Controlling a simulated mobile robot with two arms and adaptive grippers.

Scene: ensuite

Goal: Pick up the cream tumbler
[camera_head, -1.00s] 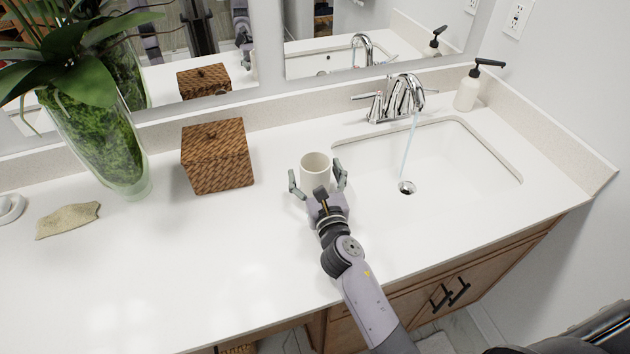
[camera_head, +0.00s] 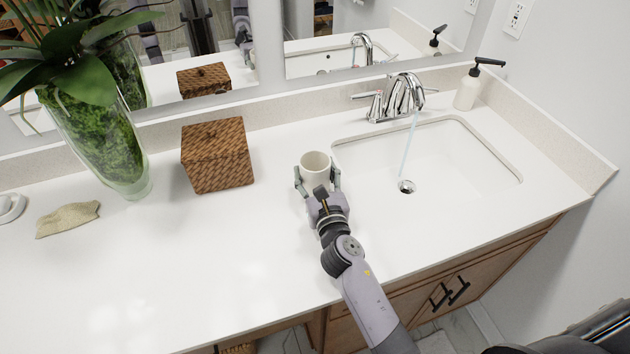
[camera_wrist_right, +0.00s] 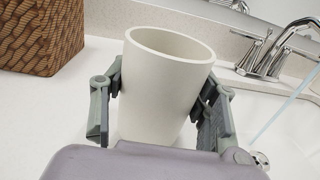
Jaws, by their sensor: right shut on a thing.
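The cream tumbler (camera_head: 315,164) stands upright on the white counter, just left of the sink. It also fills the middle of the right wrist view (camera_wrist_right: 166,82), with its open rim up. My right gripper (camera_head: 318,183) is shut on the tumbler, with one finger against each side. In the wrist view both fingers (camera_wrist_right: 160,92) touch its walls. The tumbler's lower part is hidden behind the gripper. My left gripper is not clearly seen in any view.
A woven brown box (camera_head: 217,157) stands left of the tumbler, with a plant in a glass vase (camera_head: 105,145) beyond it. The sink (camera_head: 460,165) lies right, under a running chrome faucet (camera_head: 398,97). A soap dispenser (camera_head: 468,90) stands behind. The front counter is clear.

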